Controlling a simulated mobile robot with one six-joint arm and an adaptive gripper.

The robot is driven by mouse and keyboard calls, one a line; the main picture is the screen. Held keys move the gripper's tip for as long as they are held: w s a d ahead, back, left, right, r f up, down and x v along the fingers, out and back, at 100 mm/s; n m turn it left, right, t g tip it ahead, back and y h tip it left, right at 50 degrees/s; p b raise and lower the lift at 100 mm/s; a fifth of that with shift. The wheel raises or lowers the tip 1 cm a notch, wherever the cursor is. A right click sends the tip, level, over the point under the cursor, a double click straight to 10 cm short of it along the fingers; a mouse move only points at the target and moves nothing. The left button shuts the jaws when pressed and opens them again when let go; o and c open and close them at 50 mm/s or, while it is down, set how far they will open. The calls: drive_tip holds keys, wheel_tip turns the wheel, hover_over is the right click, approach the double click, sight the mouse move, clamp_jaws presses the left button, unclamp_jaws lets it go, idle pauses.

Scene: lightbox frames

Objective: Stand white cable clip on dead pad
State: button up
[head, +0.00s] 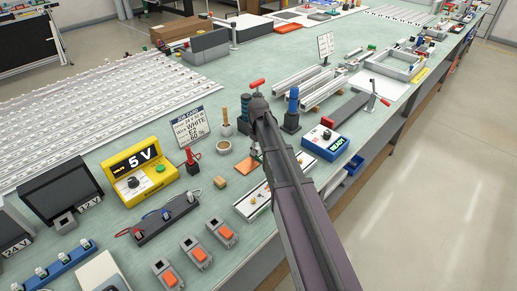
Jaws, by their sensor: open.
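My arm (285,165) reaches in from the bottom and ends over the middle of the bench. A pale strip board (252,203) with small brass-coloured parts lies partly behind my arm. I cannot tell which pad on it is dead. A dark rack (168,220) at the left front holds small red, blue and dark pieces. I cannot single out a white cable clip there. A blue rail (62,268) at the lower left carries several small whitish pieces, too small to name surely.
A job card (190,128) stands behind a yellow 5 V supply (140,172). Several grey boxes with orange switches (196,253) line the front. A blue READY box (325,142) stands right of my arm. Rows of light strips (100,115) cover the left back.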

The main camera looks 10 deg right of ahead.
sight(258, 148)
drive_tip(key=shift+r, duration=0.15)
wheel_tip(258, 148, up, 12)
drive_tip(key=p, duration=1.2)
idle(0.8)
drive_tip(key=s+m, duration=0.6)
drive_tip(key=s, duration=1.6)
drive_tip(key=shift+s+m, duration=0.2)
drive_tip(key=shift+m, duration=0.2)
drive_tip(key=shift+d, duration=0.1)
